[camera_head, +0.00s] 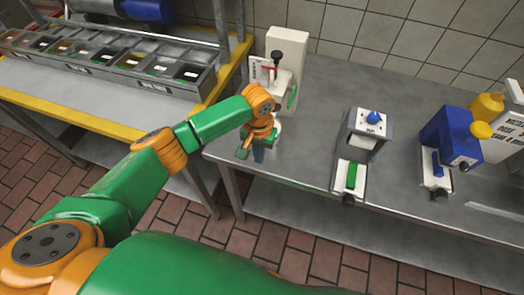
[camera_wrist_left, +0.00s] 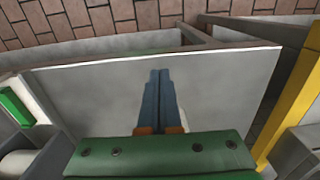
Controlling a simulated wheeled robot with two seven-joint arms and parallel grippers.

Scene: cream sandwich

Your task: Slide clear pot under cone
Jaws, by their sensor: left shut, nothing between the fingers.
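My left gripper (camera_head: 258,155) is low at the left end of the metal counter, in front of the white dispenser (camera_head: 288,48). In the left wrist view its two blue-grey fingers (camera_wrist_left: 159,72) are together and empty, over the bare counter near its edge. I cannot make out the clear pot or the cone; my arm hides part of the dispenser front. A pale rounded part (camera_wrist_left: 15,163) shows at the lower left of the left wrist view, but I cannot tell what it is. My right gripper is not in view.
A grey device with a blue knob (camera_head: 374,118) and a blue machine (camera_head: 450,138) stand further right on the counter (camera_head: 310,135). A yellow-edged table (camera_head: 110,108) with a row of bins stands at the left, across a gap. Bare counter lies between the dispenser and grey device.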

